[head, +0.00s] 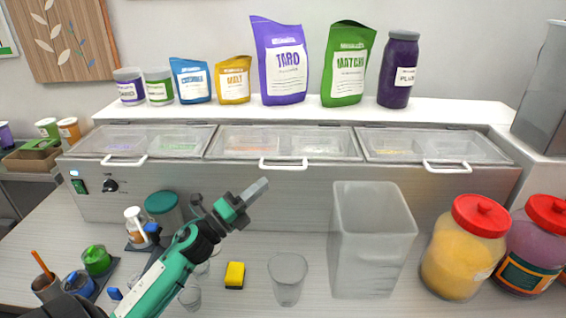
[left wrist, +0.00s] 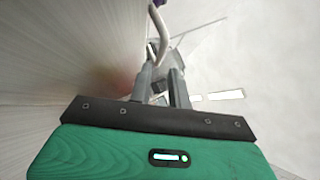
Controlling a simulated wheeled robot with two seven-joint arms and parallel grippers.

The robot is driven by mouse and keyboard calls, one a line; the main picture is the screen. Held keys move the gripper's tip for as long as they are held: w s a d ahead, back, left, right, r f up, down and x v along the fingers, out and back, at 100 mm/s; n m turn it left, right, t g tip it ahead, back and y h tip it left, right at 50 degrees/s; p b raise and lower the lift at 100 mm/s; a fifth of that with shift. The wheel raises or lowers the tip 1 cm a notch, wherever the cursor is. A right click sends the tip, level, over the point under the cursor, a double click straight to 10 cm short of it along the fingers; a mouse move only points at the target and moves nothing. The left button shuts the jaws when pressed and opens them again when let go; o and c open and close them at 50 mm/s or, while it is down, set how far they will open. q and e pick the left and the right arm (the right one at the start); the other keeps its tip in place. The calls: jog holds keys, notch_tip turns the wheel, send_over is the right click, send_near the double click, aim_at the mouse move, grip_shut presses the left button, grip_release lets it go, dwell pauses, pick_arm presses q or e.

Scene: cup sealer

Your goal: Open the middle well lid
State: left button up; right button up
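The middle well lid (head: 285,143) is a clear panel in a pale frame, lying shut on the steel counter unit. Its white bar handle (head: 283,166) sticks out at the front edge. My left gripper (head: 262,185) is just below and left of this handle, apart from it, with its fingers pointing up and right. In the left wrist view, the two grey fingers (left wrist: 160,80) stand apart with nothing between them. A white curved handle (left wrist: 159,30) lies ahead of the fingertips there. My right gripper is not in view.
Left lid (head: 143,141) and right lid (head: 430,146) are shut on either side. Pouches and jars stand on the shelf (head: 225,113) behind. Below are a clear square container (head: 371,240), a clear cup (head: 287,278), a yellow sponge (head: 235,275) and a red-lidded yellow jar (head: 462,250).

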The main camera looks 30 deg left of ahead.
aim_at(283, 168)
pick_arm(q)
jog(key=p+x, duration=0.3)
jog(key=x, duration=0.5)
jog(key=shift+f, duration=0.1)
grip_shut()
